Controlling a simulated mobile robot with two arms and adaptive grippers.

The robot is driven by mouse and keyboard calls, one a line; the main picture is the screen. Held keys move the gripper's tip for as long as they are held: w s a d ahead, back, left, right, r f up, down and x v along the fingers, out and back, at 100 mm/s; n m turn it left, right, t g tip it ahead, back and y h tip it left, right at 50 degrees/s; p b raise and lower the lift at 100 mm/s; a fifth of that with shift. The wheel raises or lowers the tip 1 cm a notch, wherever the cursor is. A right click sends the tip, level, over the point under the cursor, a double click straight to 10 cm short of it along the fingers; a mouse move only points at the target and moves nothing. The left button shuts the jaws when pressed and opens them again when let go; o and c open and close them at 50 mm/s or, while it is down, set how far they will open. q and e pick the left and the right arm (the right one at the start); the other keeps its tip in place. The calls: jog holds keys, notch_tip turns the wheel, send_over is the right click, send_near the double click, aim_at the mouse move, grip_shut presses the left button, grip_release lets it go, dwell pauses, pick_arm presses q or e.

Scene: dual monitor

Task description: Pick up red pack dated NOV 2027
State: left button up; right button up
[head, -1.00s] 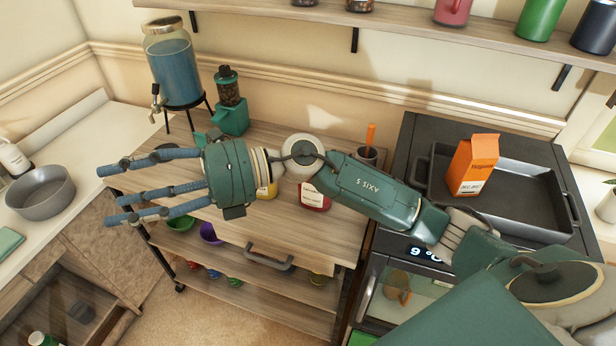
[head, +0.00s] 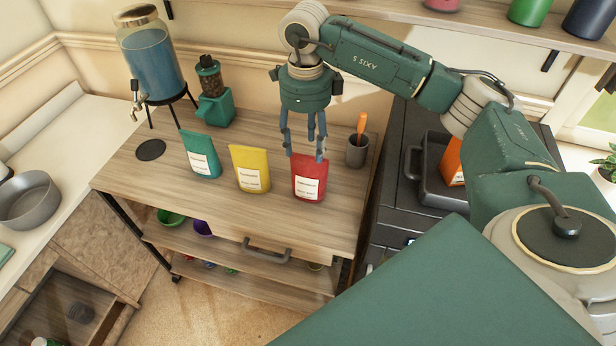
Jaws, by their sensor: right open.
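A red pack (head: 309,179) with a white label stands upright on the wooden cart top (head: 215,210), at the right end of a row of packs. The label print is too small to read. A yellow pack (head: 250,169) and a teal pack (head: 200,155) stand to its left. My right gripper (head: 304,155) points down, open, with its fingertips at the top of the red pack; at least one finger overlaps it in the picture. I cannot tell whether they touch. My left gripper is not in view.
A grey cup (head: 357,150) with an orange-handled utensil stands right behind the red pack. A green grinder (head: 214,100) and a blue-filled dispenser (head: 152,62) stand at the back left. A dark tray (head: 428,190) holding an orange carton (head: 453,163) lies to the right.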

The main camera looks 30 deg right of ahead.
aim_at(308, 162)
jog(key=shift+f, duration=0.45)
jog(key=f+p, duration=0.1)
jog(key=f, duration=0.1)
jog(key=f+p, duration=0.1)
jog(key=f, duration=0.1)
jog(key=shift+s+d+f, duration=0.15)
jog(key=shift+d+f, duration=0.05)
jog(key=shift+f, duration=0.55)
grip_shut()
